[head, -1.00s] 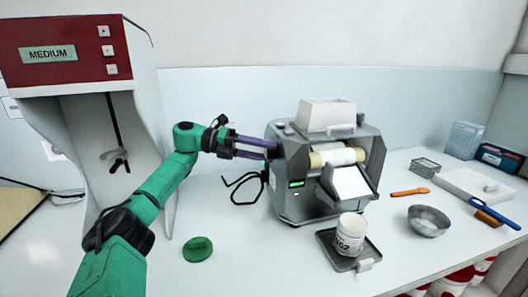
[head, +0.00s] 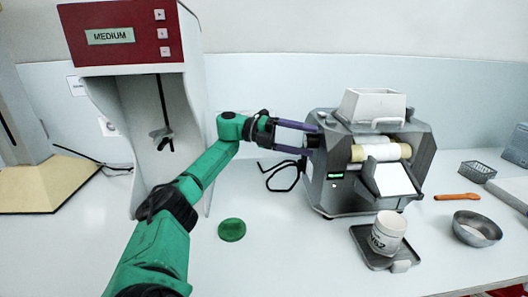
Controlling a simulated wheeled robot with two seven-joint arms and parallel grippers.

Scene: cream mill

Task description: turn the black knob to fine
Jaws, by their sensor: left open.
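The grey roller mill (head: 340,188) stands on the white bench right of centre, with a white hopper (head: 373,106) on top and pale rollers (head: 382,152) in front. The black knob (head: 312,141) is on its left side. My left gripper (head: 310,140) comes in from the left at that side. Its two purple fingers are apart, one above and one below the knob, with their tips at the mill's side. I cannot tell if they touch the knob. The knob's setting cannot be read. My right gripper is not in view.
A red-topped mixer (head: 120,38) labelled MEDIUM stands at the left. A green lid (head: 232,230) lies on the bench. A white jar (head: 388,232) stands on a grey tray (head: 362,238) before the mill. A metal bowl (head: 476,230) and orange spatula (head: 457,197) are at the right.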

